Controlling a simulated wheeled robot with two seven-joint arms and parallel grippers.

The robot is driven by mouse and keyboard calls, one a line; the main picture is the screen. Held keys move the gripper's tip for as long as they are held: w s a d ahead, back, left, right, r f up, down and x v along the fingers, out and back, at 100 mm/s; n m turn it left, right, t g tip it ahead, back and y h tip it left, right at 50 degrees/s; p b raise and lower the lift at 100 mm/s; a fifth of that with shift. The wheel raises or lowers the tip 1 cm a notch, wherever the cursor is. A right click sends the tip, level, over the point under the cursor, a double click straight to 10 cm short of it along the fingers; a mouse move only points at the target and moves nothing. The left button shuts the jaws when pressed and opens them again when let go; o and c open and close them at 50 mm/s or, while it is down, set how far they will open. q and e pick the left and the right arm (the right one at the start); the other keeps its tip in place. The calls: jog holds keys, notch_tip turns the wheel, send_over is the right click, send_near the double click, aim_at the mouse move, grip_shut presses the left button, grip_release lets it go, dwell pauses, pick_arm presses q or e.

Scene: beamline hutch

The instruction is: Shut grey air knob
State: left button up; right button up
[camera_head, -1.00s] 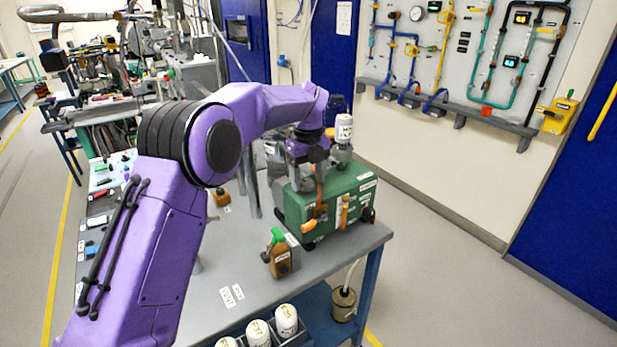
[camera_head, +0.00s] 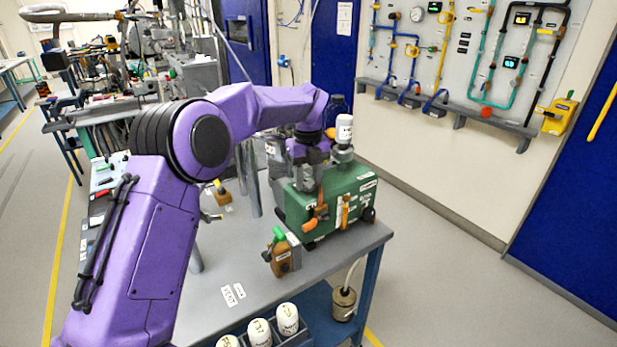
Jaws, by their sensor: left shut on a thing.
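A green pump box (camera_head: 355,203) stands on the far right part of the grey bench. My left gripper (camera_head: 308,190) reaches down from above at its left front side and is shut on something. The grey air knob is not clearly seen; it seems to be between or behind the grey fingers, which hide it. An orange-ended lever (camera_head: 309,226) shows just below the fingers. An upright orange handle (camera_head: 345,211) stands on the box's front, right of the gripper. My right gripper is not in view.
Floor to the right is clear.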

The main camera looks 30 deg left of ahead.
pick_arm(q)
jog(key=m+p, duration=0.1)
jog(key=m, duration=0.1)
jog(key=shift+r+m, duration=0.15)
jog(key=shift+m, duration=0.15)
jog(key=m+p, duration=0.1)
jog(key=m, duration=0.1)
jog(key=shift+m, duration=0.4)
jog(key=m+p, duration=0.4)
jog(key=m, duration=0.2)
jog(key=m+p, duration=0.4)
jog(key=m, duration=0.2)
jog(key=shift+m, duration=0.3)
jog(key=shift+m+p, duration=1.1)
jog(key=shift+m, duration=1.1)
jog(key=o, duration=1)
jog(key=shift+o, duration=0.2)
